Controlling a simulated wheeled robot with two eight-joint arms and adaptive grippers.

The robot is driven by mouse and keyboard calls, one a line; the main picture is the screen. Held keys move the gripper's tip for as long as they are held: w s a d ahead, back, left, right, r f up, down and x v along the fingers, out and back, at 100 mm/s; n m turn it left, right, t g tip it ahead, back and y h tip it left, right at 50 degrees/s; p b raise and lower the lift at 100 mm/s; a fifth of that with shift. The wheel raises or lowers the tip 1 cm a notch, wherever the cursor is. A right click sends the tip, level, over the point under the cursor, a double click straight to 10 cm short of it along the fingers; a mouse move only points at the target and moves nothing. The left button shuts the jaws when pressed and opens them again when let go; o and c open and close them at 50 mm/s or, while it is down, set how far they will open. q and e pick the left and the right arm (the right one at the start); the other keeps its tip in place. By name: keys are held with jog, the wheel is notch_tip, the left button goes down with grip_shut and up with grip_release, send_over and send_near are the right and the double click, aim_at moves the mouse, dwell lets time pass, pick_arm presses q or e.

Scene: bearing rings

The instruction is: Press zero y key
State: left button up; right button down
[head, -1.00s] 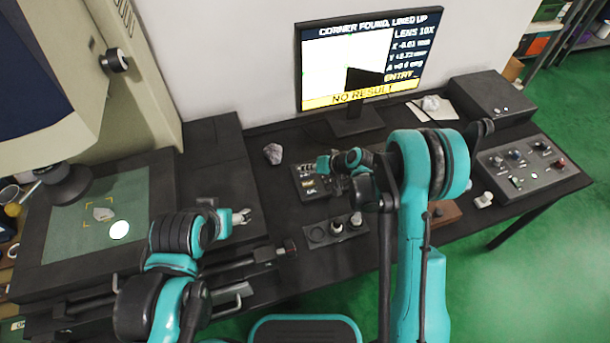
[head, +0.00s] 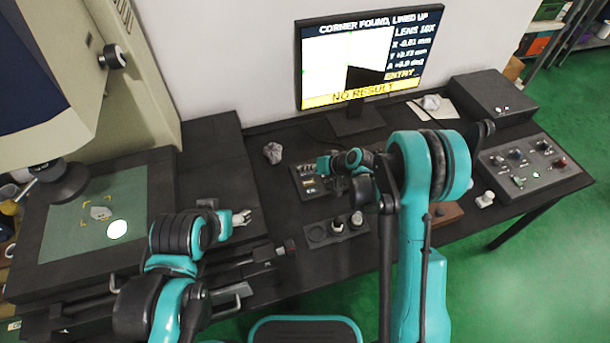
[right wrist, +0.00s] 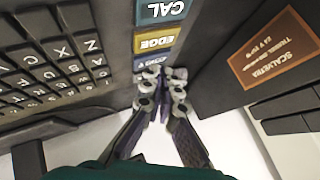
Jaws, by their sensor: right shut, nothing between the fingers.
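In the head view my right wrist hides part of the keypad. My left gripper (head: 241,218) hangs over the bench beside the stage; its finger gap is unclear.
The monitor (head: 360,60) reads NO RESULT. Left of the colour keys are several letter keys (right wrist: 60,60); a dark raised block with a brown label (right wrist: 280,48) stands right.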

aim_at(307, 175)
pick_arm(q)
jog(key=shift+f+b, duration=0.4)
pick_arm(e)
jog(key=shift+f, duration=0.3)
pick_arm(q)
jog(key=shift+r, duration=0.1)
pick_arm(e)
jog(key=shift+r, duration=0.15)
dwell(0.3)
pick_arm(q)
jog(key=shift+r+p, duration=0.3)
jog(key=shift+p, duration=0.05)
pick_arm(e)
jog(key=shift+r, duration=0.6)
pick_arm(q)
jog(key=shift+r+p, duration=1.55)
pick_arm(e)
jog(key=shift+r, duration=2.55)
pick_arm(q)
jog(key=shift+f, duration=0.1)
